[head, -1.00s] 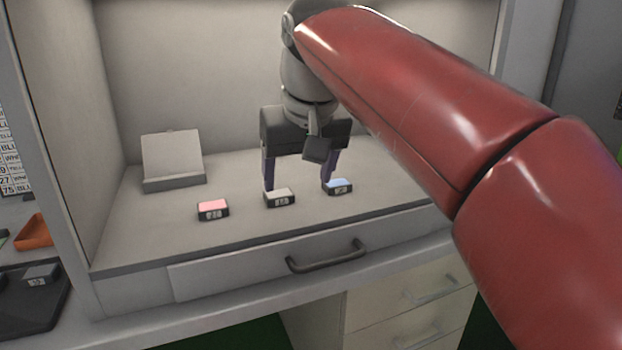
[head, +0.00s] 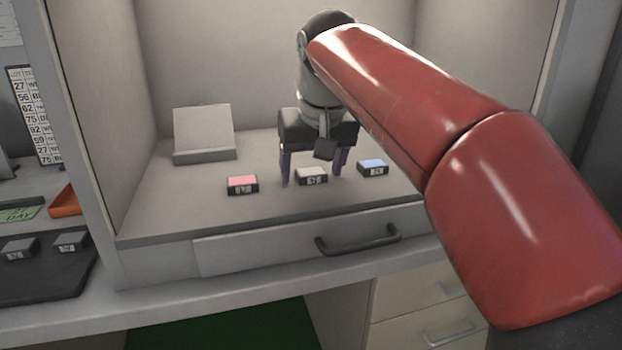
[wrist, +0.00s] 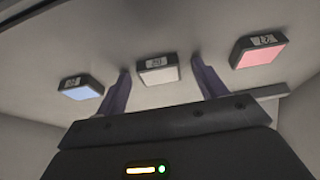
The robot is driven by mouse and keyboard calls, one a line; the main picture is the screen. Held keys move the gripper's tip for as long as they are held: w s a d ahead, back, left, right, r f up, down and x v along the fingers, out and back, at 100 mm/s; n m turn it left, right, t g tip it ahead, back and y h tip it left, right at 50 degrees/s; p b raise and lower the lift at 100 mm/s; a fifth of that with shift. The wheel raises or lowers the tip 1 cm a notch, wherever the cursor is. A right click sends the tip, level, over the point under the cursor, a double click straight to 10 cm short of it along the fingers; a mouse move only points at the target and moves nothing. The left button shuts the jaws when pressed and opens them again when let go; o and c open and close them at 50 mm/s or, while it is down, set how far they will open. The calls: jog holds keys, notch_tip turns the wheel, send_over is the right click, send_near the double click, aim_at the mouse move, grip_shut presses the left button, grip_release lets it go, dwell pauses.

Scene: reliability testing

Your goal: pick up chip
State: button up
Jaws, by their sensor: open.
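Three chips with dark sides and printed labels lie in a row on the booth floor. The pink-topped chip (head: 242,184) is at the left, the white-topped chip (head: 311,175) in the middle, the blue-topped chip (head: 373,167) at the right. My gripper (head: 313,170) is open and empty, pointing down, its purple fingers on either side of the white chip. In the wrist view, the white chip (wrist: 158,72) shows in line with the gap between the fingertips (wrist: 160,72), with the blue chip (wrist: 81,90) at left and pink chip (wrist: 260,52) at right. I cannot tell the fingertip height exactly.
A grey slanted stand (head: 203,138) is at the back left of the booth. A drawer with a dark handle (head: 358,241) is below its front edge. Outside at left are an orange tray (head: 65,200) and a dark mat (head: 45,278) with two dark blocks.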

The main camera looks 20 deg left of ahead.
jog(key=c, duration=1.1)
jog(key=shift+o, duration=0.2)
jog(key=shift+r, duration=0.1)
